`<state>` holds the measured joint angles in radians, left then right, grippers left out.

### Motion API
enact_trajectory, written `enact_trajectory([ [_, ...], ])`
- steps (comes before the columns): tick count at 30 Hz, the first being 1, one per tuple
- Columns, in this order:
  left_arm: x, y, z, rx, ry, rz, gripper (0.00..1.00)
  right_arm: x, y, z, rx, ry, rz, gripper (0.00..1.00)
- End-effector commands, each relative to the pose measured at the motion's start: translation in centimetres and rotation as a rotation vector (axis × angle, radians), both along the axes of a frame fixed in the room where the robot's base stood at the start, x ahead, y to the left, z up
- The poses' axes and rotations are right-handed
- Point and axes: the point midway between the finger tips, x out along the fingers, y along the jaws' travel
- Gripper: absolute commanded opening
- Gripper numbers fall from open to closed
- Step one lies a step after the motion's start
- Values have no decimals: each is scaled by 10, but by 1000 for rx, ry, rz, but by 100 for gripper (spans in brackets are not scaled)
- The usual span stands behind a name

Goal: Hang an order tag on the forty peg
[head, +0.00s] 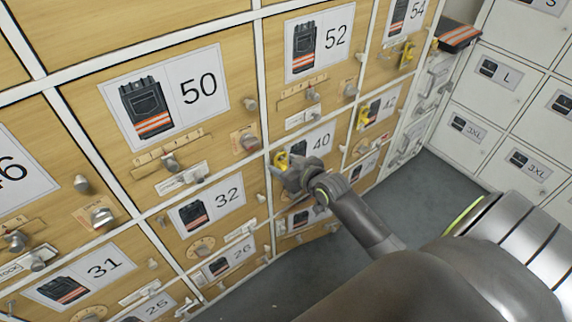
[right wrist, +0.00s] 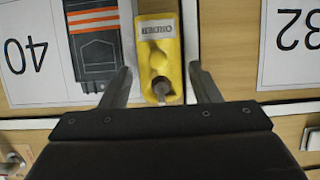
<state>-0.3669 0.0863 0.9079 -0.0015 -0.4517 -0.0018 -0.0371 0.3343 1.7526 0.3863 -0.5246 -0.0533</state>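A yellow order tag (head: 281,160) is at the upper left of the forty door (head: 322,141), beside its label. In the right wrist view the yellow tag (right wrist: 158,40) appears upside down, with its white ORDER strip. A grey peg (right wrist: 161,88) sticks out through the tag's end, so the tag appears to hang on it. My right gripper (head: 288,168) is at the tag, and in the wrist view its fingers (right wrist: 160,70) stand apart on either side of the tag, with narrow gaps. My left gripper is not in view.
Wooden doors with knobs and numbered labels surround the tag, such as fifty (head: 201,87) and thirty-two (head: 228,195). Other yellow tags are at the fifty-four door (head: 406,55) and another door to the right (head: 364,116). White lockers (head: 505,110) stand at right. Grey floor (head: 425,195) is clear.

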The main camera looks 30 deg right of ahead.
Motion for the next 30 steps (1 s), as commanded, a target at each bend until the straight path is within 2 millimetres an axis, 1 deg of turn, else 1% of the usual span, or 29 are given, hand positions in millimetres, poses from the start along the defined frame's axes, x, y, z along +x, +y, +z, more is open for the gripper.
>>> enact_trajectory([
  [1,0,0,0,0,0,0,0,0,0,0,0,0,0,63],
  [2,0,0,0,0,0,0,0,0,0,0,0,0,0,66],
  [10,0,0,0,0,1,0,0,-1,0,0,0,1,0,66],
  [14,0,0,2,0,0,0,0,-8,-1,3,-2,1,0,66],
  [17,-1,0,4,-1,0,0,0,-21,-2,9,-3,2,0,66],
  [27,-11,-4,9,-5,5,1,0,-90,-7,37,-4,4,1,66],
  [30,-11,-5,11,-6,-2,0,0,-109,-9,45,-3,3,1,66],
])
